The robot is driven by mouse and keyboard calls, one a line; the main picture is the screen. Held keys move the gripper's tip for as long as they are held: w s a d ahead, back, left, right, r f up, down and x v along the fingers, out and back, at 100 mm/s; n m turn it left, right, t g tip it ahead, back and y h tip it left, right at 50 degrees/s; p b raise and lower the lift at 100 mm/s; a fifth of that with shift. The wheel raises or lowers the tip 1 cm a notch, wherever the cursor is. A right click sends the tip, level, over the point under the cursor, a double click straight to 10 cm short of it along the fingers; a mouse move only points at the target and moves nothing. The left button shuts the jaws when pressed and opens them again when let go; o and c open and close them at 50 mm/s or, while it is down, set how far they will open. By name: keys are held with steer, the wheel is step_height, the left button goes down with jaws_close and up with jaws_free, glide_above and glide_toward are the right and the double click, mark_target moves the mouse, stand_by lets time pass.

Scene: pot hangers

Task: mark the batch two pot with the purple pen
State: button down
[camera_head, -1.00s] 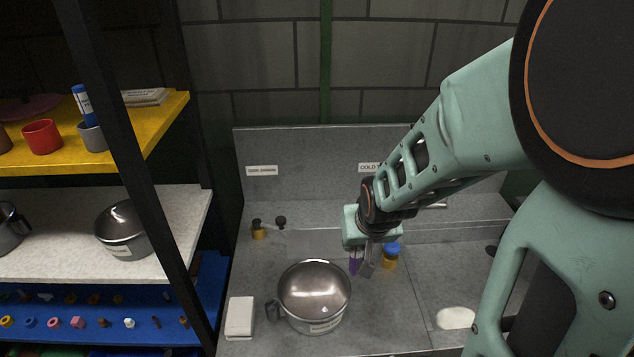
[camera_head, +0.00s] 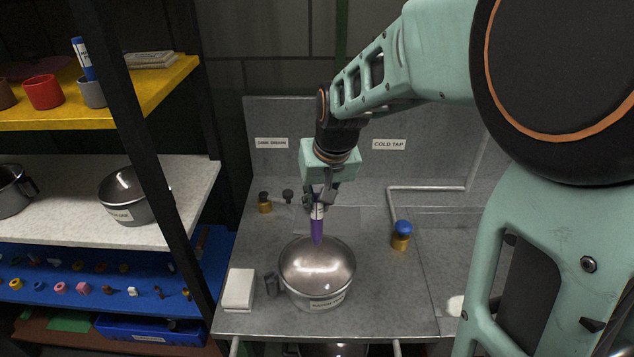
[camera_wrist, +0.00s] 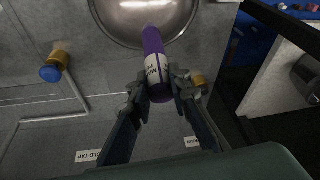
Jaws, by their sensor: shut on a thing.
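My gripper (camera_head: 317,200) is shut on the purple pen (camera_head: 317,231), which has a white label band. In the wrist view, the purple pen (camera_wrist: 152,48) sits between the fingers (camera_wrist: 162,88) and points toward the pot (camera_wrist: 140,15).
A white block (camera_head: 239,288) lies left of the counter pot. A blue-topped brass tap (camera_head: 402,235) stands to its right, beside a pipe (camera_head: 425,188). A black shelf post (camera_head: 150,165) rises at left. A blue marker (camera_head: 83,58) stands in a grey cup (camera_head: 92,93).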

mark_target(318, 243)
steer(key=shift+s+f+b, duration=0.4)
steer(key=shift+f+b, duration=0.9)
steer(key=shift+f, duration=0.6)
steer(key=shift+s+f+b, duration=0.35)
steer(key=shift+f+b, duration=1)
steer(key=shift+f, duration=0.6)
steer(key=shift+s+f+b, duration=0.4)
steer(key=shift+f+b, duration=0.9)
steer(key=shift+f, duration=0.6)
steer(key=shift+f+b, duration=0.45)
steer(key=shift+f, duration=0.05)
steer(key=shift+r, duration=0.15)
steer(key=shift+r+p, duration=5.75)
steer(key=shift+r, duration=2.15)
steer(key=shift+s, duration=0.1)
